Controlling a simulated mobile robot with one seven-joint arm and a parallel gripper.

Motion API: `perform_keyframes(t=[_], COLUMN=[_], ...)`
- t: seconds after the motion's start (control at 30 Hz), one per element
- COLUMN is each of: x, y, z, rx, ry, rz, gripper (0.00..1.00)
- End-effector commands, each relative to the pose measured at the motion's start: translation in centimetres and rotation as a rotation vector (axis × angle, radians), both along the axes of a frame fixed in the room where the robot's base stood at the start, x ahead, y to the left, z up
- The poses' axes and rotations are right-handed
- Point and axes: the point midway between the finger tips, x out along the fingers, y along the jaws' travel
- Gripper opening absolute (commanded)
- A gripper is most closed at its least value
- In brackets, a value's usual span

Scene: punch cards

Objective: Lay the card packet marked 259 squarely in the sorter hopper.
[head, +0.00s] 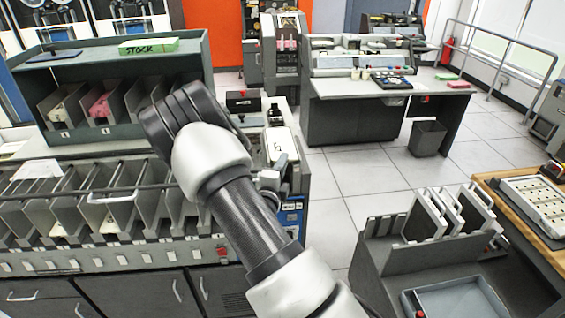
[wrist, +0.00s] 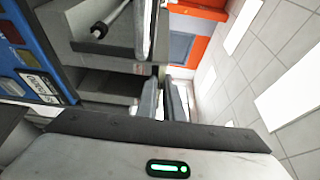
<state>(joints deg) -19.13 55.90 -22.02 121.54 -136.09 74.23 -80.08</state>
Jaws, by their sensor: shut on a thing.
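A pale card packet (head: 281,146) with a dark, sideways mark shows just beyond my gripper (head: 274,183) in the head view. The mark is too small to read surely, and I cannot tell whether the packet touches the machine under it. My gripper is shut on the packet, over the right end of the sorter; the contact itself is mostly hidden. In the wrist view my gripper's fingers (wrist: 162,100) show beyond the pale hand with its green light. The hopper cannot be made out clearly behind my arm.
The sorter's row of grey pockets (head: 75,215) runs along the left. Above it stands a dark rack (head: 110,130) with a green STOCK box (head: 148,46). A grey desk (head: 350,118) stands behind. A grey cart with card holders (head: 435,250) is at right. Open floor lies between.

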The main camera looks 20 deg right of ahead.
Motion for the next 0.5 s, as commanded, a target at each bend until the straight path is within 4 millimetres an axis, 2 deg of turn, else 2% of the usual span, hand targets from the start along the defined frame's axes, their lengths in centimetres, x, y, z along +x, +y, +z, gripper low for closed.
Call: perform_keyframes(t=[0.3,0.5], x=[0.02,0.03], y=[0.0,0.0], z=[0.04,-0.79], rx=[0.0,-0.001], ry=[-0.001,-0.001], rz=[0.0,0.0], gripper=[0.0,0.0])
